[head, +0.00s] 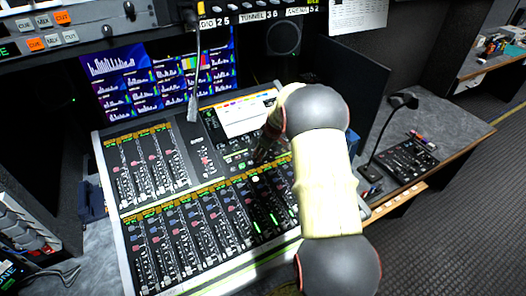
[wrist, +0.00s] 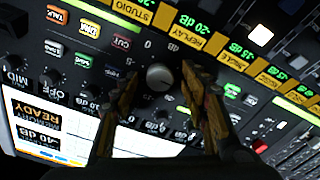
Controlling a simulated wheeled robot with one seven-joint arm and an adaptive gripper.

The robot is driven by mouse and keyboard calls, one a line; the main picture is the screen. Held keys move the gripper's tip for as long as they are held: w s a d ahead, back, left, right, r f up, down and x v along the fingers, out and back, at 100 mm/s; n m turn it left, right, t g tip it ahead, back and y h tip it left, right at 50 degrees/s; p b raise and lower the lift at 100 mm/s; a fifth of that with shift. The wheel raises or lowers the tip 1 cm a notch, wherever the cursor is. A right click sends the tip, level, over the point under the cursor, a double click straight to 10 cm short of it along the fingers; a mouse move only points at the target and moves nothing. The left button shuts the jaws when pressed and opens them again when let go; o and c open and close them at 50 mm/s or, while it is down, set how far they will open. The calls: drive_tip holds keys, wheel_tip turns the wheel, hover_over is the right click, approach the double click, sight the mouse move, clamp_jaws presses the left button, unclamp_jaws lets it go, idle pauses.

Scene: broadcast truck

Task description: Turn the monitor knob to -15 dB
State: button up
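A round grey knob (wrist: 159,77), which looks like the monitor knob, sits on the console panel in the wrist view, with scale marks including a 0 printed around it. My gripper (wrist: 160,70) has one finger on each side of it, with gaps showing, so it is open around or just above the knob; I cannot tell the height. In the head view my gripper (head: 268,145) is over the mixing console (head: 128,207), and my arm hides the knob.
Lit buttons and small knobs crowd the panel, among them an orange button (wrist: 57,15). Channel labels (wrist: 215,43) and faders lie right of the knob. A gooseneck microphone (head: 385,130) stands on the desk to the right.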

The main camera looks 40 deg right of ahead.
drive_tip(key=shift+c, duration=1.2)
drive_tip(key=c, duration=0.8)
drive_tip(key=shift+c, duration=0.4)
drive_tip(key=shift+m, duration=0.4)
drive_tip(key=m+p, duration=0.1)
drive_tip(key=m, duration=0.2)
drive_tip(key=shift+m, duration=0.3)
drive_tip(key=m+p, duration=0.2)
drive_tip(key=m, duration=0.2)
drive_tip(key=shift+r, duration=0.1)
drive_tip(key=m+p, duration=0.3)
drive_tip(key=m, duration=0.2)
drive_tip(key=shift+m, duration=0.4)
drive_tip(key=shift+d+m+p, duration=0.1)
drive_tip(key=shift+m+p, duration=1.4)
drive_tip(key=shift+m, duration=0.4)
